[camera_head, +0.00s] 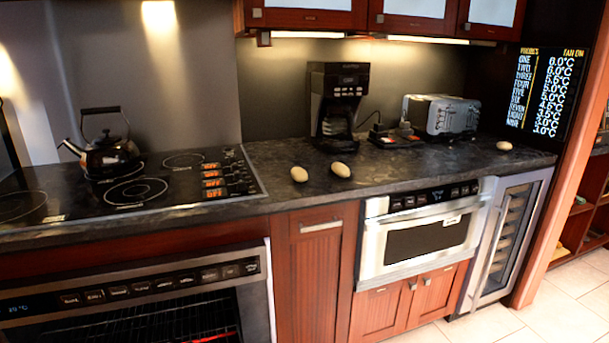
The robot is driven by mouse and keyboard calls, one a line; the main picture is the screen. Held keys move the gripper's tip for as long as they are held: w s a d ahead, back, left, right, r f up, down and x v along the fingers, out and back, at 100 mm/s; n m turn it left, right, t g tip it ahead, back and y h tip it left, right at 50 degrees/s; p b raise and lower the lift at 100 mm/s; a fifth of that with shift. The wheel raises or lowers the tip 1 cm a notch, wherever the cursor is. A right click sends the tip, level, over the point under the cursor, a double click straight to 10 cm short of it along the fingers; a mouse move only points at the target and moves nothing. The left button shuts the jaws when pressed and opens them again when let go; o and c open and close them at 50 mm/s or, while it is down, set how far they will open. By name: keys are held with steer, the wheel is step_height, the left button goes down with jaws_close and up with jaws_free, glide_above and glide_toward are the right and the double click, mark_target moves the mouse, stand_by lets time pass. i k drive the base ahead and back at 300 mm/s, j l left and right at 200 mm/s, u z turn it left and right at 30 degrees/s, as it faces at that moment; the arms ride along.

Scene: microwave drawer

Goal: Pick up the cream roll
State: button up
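Three small cream-coloured oval things, which look like rolls, lie on the dark countertop (400,170). One cream roll (299,174) lies right of the cooktop, near the counter's front part. A second cream roll (340,169) lies just right of it, in front of the coffee maker, with a small gap between the two. A third similar oval (504,145) lies at the far right, past the toaster. I cannot tell whether all three are the same kind of thing. My gripper is not in view.
A black kettle (106,155) stands on the cooktop (150,190) at left. A coffee maker (335,105) and a silver toaster (440,115) stand behind. Below are an oven (140,290), a microwave drawer (425,235) and a wine cooler (510,240). Upper cabinets (310,18) overhang the counter.

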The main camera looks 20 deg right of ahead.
mark_target(299, 174)
steer(key=l+u, duration=0.15)
steer(key=l, duration=0.35)
steer(key=l+u, duration=0.15)
steer(key=l, duration=0.35)
steer(key=k+l+u, duration=0.15)
steer(key=l, duration=0.35)
steer(key=k+l+u, duration=0.15)
steer(key=l, duration=0.35)
steer(key=l+u, duration=0.35)
steer(key=l, duration=0.65)
steer(key=i+l+u, duration=0.1)
steer(key=l, duration=0.2)
steer(key=i+l+u, duration=0.15)
steer(key=l, duration=0.2)
steer(key=l+u, duration=0.1)
steer(key=l, duration=0.25)
steer(key=i, duration=0.05)
